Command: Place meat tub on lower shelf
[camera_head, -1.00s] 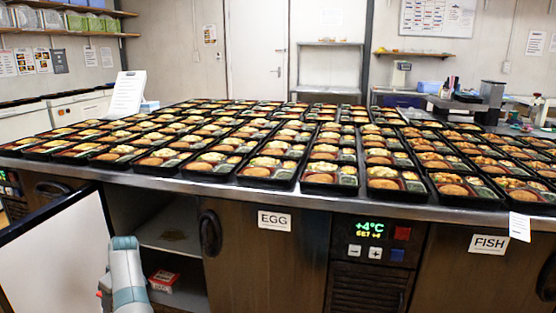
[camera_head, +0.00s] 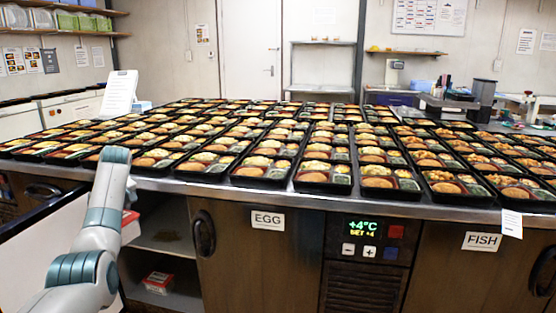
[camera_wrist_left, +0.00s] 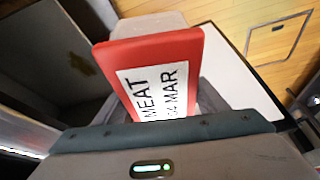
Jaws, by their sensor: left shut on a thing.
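The meat tub (camera_wrist_left: 150,60) fills the middle of the left wrist view, with a red face and a white label reading "MEAT" and "MAR". My left gripper (camera_wrist_left: 160,112) is shut on it; its fingertips are mostly hidden. In the head view my left arm reaches in front of the open cabinet, and only a red bit of the tub (camera_head: 129,226) shows beside the forearm. The cabinet has an upper shelf (camera_head: 165,244) and a lower shelf (camera_head: 185,300). A small red-and-white box (camera_head: 158,283) stands on the lower shelf. My right gripper is out of view.
The open cabinet door (camera_head: 35,240) stands at the left, its white inner side also in the left wrist view (camera_wrist_left: 245,85). The counter above (camera_head: 225,187) is crowded with bento trays. The shut EGG door (camera_head: 255,265) bounds the opening on the right.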

